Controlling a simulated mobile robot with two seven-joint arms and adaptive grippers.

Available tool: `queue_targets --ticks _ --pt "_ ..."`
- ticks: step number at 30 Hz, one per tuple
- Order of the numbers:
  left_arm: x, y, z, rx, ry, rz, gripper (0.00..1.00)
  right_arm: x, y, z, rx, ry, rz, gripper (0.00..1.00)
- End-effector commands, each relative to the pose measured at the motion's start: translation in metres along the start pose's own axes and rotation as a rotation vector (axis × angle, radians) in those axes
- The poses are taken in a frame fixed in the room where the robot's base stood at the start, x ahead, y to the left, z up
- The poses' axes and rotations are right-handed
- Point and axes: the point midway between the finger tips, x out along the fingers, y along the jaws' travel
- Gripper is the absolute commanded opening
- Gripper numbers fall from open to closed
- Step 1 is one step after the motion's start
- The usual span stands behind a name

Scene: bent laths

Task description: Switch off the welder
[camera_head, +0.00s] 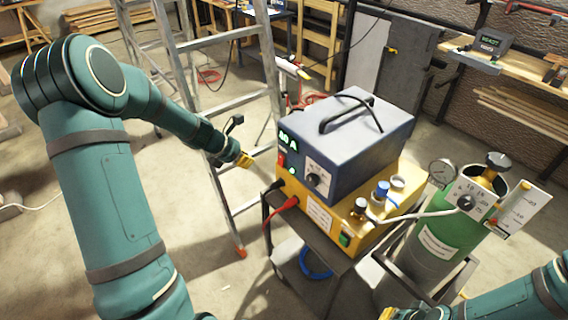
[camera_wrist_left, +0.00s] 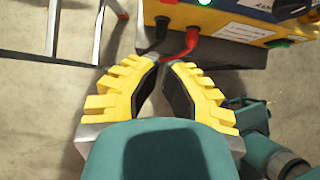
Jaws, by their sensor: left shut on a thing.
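The welder (camera_head: 360,135) is a blue-grey box with a black handle, on a yellow unit (camera_head: 325,205) atop a cart. Its front shows a lit green readout (camera_head: 288,141), a red switch (camera_head: 281,160), a green lamp (camera_head: 291,170) and a knob (camera_head: 315,179). The yellow unit has a green switch (camera_head: 345,239). My left gripper (camera_head: 245,160) is left of the welder front, apart from the red switch in the picture. In the left wrist view its fingers (camera_wrist_left: 168,63) are nearly together; what they grip cannot be made out. My right gripper (camera_head: 388,313) barely shows at the bottom edge.
A black and a red cable (camera_head: 280,208) hang from the yellow unit; the red one passes near the fingertips in the left wrist view (camera_wrist_left: 192,42). A ladder (camera_head: 223,100) stands behind my left gripper. A green gas cylinder (camera_head: 440,240) stands right of the cart.

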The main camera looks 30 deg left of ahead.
Motion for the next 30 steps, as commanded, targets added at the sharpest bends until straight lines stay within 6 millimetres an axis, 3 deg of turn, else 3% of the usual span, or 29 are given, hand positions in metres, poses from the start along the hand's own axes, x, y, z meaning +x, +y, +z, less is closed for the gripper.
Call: queue_targets --ticks 11,27,30 --pt "0.008 0.000 0.000 0.001 0.000 -0.002 0.00 0.002 0.001 0.001 -0.001 -0.001 0.000 0.00" --pt "0.105 -0.001 -0.001 0.001 0.000 -0.004 0.00 0.017 0.007 0.008 -0.005 -0.017 -0.002 0.00" --pt "0.114 -0.001 0.014 0.006 -0.002 -0.003 0.00 0.014 0.005 0.008 -0.005 -0.016 -0.002 0.00"
